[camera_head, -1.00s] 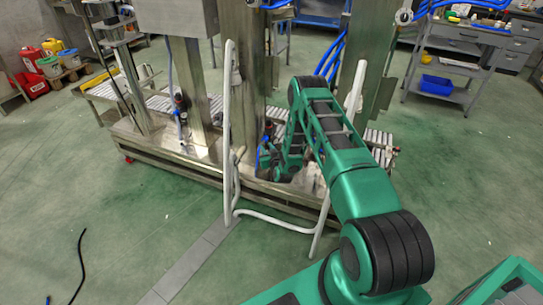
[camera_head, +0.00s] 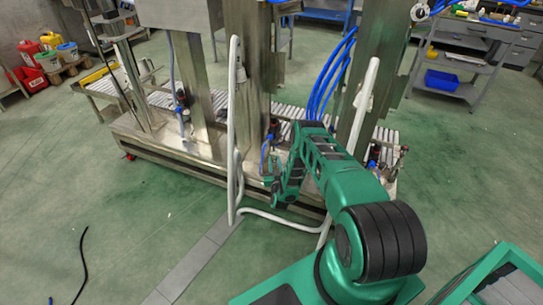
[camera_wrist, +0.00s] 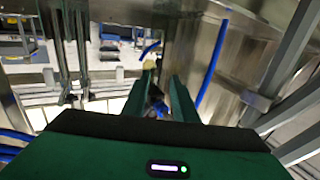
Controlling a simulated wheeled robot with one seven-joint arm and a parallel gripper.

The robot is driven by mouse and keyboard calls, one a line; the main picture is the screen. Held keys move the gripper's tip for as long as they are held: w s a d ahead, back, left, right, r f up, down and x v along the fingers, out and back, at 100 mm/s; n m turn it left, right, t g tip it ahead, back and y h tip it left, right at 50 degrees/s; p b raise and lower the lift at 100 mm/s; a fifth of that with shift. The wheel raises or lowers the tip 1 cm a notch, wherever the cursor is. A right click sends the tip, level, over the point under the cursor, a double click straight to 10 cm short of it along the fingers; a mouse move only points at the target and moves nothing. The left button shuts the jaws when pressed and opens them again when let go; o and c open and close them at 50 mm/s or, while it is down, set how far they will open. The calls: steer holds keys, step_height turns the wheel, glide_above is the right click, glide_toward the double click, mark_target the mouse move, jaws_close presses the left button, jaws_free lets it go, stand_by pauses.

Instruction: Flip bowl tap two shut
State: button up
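Three small dark-and-blue tap fittings show on the steel machine in the head view: a left tap (camera_head: 182,112), a middle tap (camera_head: 267,147) and a right tap (camera_head: 374,160). No label shows which is tap two. My gripper (camera_head: 269,179) is low at the machine's front, close to the middle tap. In the wrist view my gripper (camera_wrist: 158,88) has its two green fingers apart. A small blue and dark part (camera_wrist: 156,108) shows in the gap between them, blurred. I cannot tell whether the fingers touch it, or the handle's position.
White upright rails (camera_head: 232,130) with a low crossbar stand in front of the machine, beside my arm. Steel columns (camera_head: 190,75) and blue hoses (camera_head: 328,80) rise behind. A roller conveyor (camera_head: 160,99) runs at the back. The left floor is mostly clear, with a black cable (camera_head: 84,265).

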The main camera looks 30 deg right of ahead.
steer(key=x, duration=0.6)
steer(key=shift+d, duration=0.35)
steer(key=shift+w, duration=0.1)
jaws_close()
